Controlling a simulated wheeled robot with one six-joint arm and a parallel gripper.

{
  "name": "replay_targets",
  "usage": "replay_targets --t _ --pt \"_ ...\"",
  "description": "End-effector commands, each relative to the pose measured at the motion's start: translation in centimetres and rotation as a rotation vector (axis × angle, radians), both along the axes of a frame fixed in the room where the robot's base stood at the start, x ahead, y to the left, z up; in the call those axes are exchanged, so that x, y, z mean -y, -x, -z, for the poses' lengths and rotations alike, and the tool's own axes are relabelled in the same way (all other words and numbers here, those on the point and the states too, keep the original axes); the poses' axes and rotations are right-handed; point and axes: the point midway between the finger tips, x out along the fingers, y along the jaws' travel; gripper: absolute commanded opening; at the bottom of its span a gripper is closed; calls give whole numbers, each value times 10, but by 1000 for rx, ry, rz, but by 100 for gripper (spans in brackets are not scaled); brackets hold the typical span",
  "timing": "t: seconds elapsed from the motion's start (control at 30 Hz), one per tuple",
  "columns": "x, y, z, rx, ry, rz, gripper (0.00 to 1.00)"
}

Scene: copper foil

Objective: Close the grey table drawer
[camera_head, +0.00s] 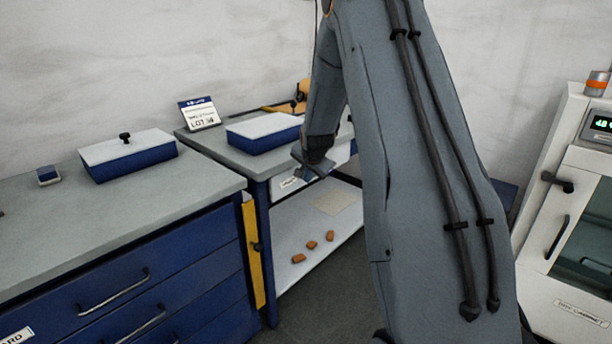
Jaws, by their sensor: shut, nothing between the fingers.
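The grey table drawer (288,187) is in the blue-framed table right of the blue cabinet, just under its grey top. Its pale front carries a small white label, and part of it is hidden behind my arm and gripper. I cannot tell how far it stands out from the table. My gripper (305,175) is at the drawer front, pointing down and left. It is shut and empty. Whether it touches the drawer is not clear.
A blue box with a white lid (262,131) and a lot sign (199,113) stand on the table. Orange pieces (313,245) lie on its lower shelf. The blue cabinet (150,262) is left, with a yellow panel (253,252) beside it. A white dry cabinet (568,225) is right.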

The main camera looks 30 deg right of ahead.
Motion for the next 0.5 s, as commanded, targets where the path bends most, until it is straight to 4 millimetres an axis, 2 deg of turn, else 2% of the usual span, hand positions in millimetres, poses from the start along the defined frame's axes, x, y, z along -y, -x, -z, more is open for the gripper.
replay_targets --t 0.2,0.5 --pt "-6 23 -30 1 0 2 0" --pt "-14 43 -58 -2 0 -1 0"
